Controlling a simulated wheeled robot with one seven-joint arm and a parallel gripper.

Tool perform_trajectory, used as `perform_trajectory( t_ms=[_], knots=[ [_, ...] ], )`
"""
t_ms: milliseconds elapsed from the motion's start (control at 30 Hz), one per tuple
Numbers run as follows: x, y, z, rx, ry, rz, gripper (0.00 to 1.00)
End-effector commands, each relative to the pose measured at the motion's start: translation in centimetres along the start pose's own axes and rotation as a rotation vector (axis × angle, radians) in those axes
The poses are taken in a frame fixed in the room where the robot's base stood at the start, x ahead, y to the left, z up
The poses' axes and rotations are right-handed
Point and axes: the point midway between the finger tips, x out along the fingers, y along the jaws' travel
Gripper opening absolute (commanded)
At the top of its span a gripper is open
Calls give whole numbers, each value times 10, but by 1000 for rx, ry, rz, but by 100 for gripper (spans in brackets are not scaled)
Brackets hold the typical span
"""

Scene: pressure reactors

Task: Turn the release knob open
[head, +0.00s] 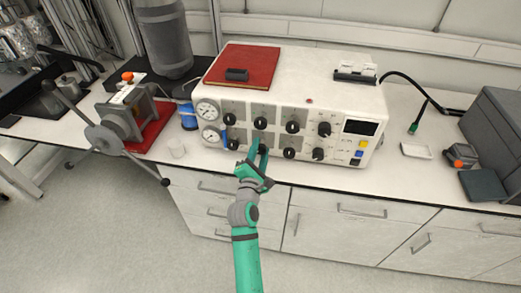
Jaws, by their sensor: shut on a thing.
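A white control unit (345,103) stands on the bench, with two gauges and two rows of black knobs on its front panel. My teal gripper (259,148) is at the lower row and shut on the second knob from the left (263,149). The fingers partly hide this knob, so its pointer direction cannot be read. Labels are too small to read, so I cannot confirm from lettering that it is the release knob.
Neighbouring knobs sit close by, at lower left (232,144) and lower right (289,153). A clamp device (122,120) is further left. Drawers are below.

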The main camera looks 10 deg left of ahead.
Motion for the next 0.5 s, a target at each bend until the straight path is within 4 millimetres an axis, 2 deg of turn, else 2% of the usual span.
perform_trajectory(
  t_ms=[500],
  knots=[
    [0,0,0,-54,-1,-1,12]
  ],
)
